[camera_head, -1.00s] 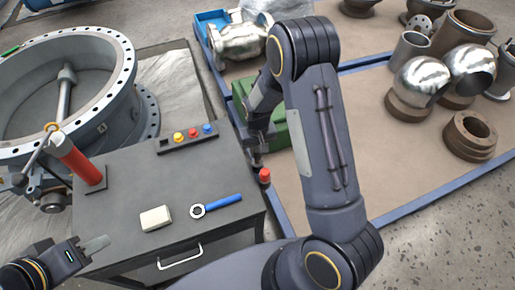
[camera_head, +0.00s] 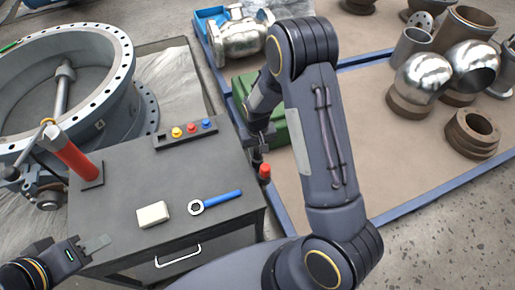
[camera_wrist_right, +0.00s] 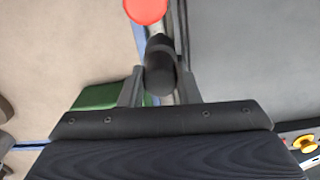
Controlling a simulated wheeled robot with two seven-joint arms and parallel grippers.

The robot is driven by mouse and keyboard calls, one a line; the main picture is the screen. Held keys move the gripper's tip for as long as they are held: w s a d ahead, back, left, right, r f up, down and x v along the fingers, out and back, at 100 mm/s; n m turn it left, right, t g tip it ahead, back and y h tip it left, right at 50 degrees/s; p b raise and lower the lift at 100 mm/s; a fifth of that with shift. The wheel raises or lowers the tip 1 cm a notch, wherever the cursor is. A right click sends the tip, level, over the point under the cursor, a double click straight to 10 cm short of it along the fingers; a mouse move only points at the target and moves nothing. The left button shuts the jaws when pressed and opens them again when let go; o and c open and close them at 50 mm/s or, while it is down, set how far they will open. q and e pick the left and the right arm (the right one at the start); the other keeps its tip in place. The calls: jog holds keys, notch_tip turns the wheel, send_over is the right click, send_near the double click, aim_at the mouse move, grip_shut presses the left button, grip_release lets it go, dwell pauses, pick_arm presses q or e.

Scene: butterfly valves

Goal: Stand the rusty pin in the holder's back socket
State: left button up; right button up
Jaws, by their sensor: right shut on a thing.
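My right gripper (camera_head: 258,142) hangs beside the right edge of the grey cabinet. It is shut on a dark, rod-like piece with a red end (camera_head: 265,171). In the right wrist view the dark body (camera_wrist_right: 160,68) sits between the fingers and the red end (camera_wrist_right: 146,10) lies beyond them. I cannot make out rust on it or tell for sure that it is the rusty pin. A black strip with yellow, red and blue knobs (camera_head: 186,135) lies on the cabinet's back part; I cannot tell whether it is the holder. My left gripper (camera_head: 97,246) is low at the left, its jaw gap unclear.
The cabinet top (camera_head: 120,180) carries a red cylinder (camera_head: 75,155) on a dark base, a pale block (camera_head: 153,214) and a blue-handled wrench (camera_head: 215,202). A large flanged valve (camera_head: 70,90) stands at the left. A green box (camera_head: 275,122) is behind my right gripper.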

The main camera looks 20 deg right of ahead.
jog(key=shift+f, duration=0.1)
jog(key=o, duration=1.5)
jog(key=shift+o, duration=0.2)
jog(key=shift+r+p, duration=2.35)
jog(key=shift+r, duration=1.15)
